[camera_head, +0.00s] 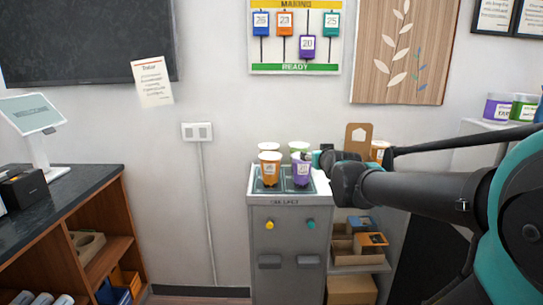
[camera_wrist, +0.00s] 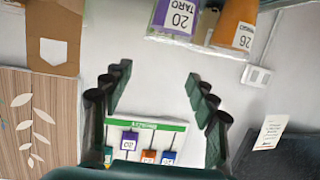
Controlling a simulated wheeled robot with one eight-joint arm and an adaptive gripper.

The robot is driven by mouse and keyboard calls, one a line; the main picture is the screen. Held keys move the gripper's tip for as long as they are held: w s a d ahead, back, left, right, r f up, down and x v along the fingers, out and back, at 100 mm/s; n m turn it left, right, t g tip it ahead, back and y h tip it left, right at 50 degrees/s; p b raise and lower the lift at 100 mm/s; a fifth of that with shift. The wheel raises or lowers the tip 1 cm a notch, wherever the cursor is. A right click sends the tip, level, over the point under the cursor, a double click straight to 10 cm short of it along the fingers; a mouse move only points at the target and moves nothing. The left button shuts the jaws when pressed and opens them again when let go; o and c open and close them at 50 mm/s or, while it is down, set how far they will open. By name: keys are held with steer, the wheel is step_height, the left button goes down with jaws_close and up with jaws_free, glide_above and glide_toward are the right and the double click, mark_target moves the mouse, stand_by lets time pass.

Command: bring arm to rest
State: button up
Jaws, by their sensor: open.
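My arm reaches in from the right in the head view. My gripper (camera_head: 322,160) is at its end, just behind and above the purple cup (camera_head: 302,170). In the wrist view my gripper (camera_wrist: 158,76) is open, with nothing between its fingers. The purple cup (camera_wrist: 176,17), marked 20 TARO, and the orange cup (camera_wrist: 234,22), marked 26, are at the top edge there, apart from the fingers. The orange cup (camera_head: 269,169) stands left of the purple cup on the sealer (camera_head: 290,203).
White-topped cups stand behind these two. Right of the sealer, a shelf (camera_head: 365,266) holds boxes, and another orange cup (camera_head: 378,150) is partly hidden by my arm. A counter (camera_head: 60,205) is at left. The order board (camera_head: 295,68) hangs on the wall.

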steer(key=s+d+f+g, duration=0.2)
steer(key=s+f+g, duration=0.3)
steer(key=s+f, duration=0.8)
steer(key=s+d+f+m+g+h, duration=0.1)
steer(key=s+f+g, duration=0.5)
steer(key=s+f, duration=0.8)
step_height(320, 180, down, 4)
steer(key=shift+d+r, duration=0.1)
steer(key=shift+d, duration=0.5)
